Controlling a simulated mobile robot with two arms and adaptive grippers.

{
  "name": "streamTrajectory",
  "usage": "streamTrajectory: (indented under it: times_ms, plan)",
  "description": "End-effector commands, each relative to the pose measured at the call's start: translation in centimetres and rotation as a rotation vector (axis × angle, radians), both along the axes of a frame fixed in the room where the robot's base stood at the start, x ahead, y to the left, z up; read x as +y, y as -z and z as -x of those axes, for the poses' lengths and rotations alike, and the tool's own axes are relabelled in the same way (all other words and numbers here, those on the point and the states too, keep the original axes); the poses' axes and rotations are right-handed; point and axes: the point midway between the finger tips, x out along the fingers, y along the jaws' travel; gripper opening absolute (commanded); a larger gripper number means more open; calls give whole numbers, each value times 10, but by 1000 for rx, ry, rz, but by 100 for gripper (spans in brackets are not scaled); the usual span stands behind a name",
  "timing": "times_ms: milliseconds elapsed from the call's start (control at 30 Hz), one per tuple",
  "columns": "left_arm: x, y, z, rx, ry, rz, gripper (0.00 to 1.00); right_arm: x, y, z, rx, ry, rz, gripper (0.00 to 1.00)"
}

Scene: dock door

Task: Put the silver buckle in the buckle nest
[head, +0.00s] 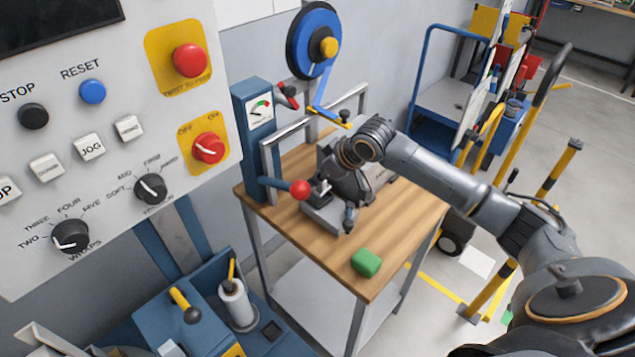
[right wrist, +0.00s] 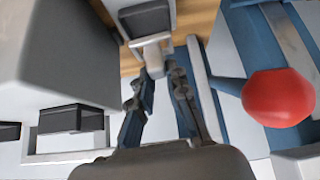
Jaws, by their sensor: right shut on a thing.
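My right gripper (head: 337,195) is low over the wooden bench, beside the grey machine, with its fingers pointing down. In the right wrist view its fingertips (right wrist: 162,78) are shut on a small pale metal piece (right wrist: 152,55), which looks like the silver buckle. A pale grey holder with a dark block (right wrist: 146,20) lies just beyond the piece. I cannot tell whether this is the buckle nest, or whether the piece touches it. In the head view the arm and gripper hide the buckle. My left gripper is not in view.
A red ball knob (head: 300,190) on a lever is close beside the gripper, also in the right wrist view (right wrist: 278,98). A green block (head: 366,262) lies on the wooden bench top (head: 400,240). A blue gauge post (head: 257,125) and strap reel (head: 314,42) stand behind.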

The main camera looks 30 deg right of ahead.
Motion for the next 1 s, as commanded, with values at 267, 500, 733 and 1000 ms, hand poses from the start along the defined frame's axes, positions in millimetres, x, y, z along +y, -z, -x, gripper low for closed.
streamTrajectory:
  times_ms: [267, 500, 733, 1000]
  plan:
    - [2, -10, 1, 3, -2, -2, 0, -1, 24, -11, 3, 1, 1, 0]
    - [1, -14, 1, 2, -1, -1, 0, -1, 44, -12, -3, 0, 2, 0]
    - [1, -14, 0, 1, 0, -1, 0, -1, 45, -12, -3, 0, 1, 0]
    - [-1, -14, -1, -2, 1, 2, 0, -1, 46, -11, -2, 0, 2, 38]
